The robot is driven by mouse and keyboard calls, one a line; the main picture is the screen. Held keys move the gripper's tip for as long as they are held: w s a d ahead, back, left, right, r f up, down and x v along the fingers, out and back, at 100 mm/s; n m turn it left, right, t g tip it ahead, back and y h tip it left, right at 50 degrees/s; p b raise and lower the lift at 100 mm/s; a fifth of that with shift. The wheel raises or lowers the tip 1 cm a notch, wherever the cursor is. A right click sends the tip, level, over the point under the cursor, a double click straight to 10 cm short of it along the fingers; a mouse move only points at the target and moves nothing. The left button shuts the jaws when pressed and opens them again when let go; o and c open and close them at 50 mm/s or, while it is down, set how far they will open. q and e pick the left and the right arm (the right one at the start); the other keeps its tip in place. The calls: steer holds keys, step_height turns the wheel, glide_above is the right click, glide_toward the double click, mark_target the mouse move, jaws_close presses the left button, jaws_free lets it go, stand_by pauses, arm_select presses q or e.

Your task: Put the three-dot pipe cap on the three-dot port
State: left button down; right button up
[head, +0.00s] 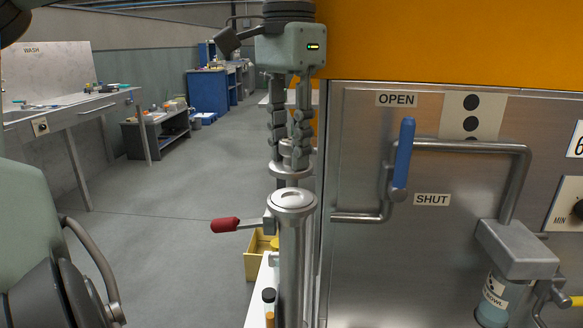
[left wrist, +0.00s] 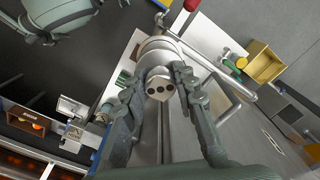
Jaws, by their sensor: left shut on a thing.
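My left gripper (head: 291,140) points down in the head view and is shut on a metal pipe cap (head: 290,170). In the left wrist view the cap's end face (left wrist: 160,88) shows three dark dots between the fingers (left wrist: 160,80). A steel upright pipe (head: 294,260) with a round pale top stands just in front of and below the cap in the head view; its top overlaps the view of the cap's lower part. I cannot tell whether cap and pipe touch. A three-dot sign (head: 472,115) is on the steel panel. My right gripper is not in view.
A red-ended lever (head: 226,225) sticks out left of the pipe. The steel panel (head: 365,265) with a blue lever (head: 403,155) and a bent pipe stands close at the right. A yellow bin (head: 254,267) is low behind the pipe.

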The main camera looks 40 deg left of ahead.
mark_target(292, 172)
arm_select(q)
steer(key=shift+w+f, duration=0.2)
steer(key=shift+f, duration=1.8)
steer(key=shift+f, duration=0.1)
steer(key=c, duration=1.2)
jaws_free()
step_height(292, 172, up, 12)
steer(key=shift+r, duration=0.15)
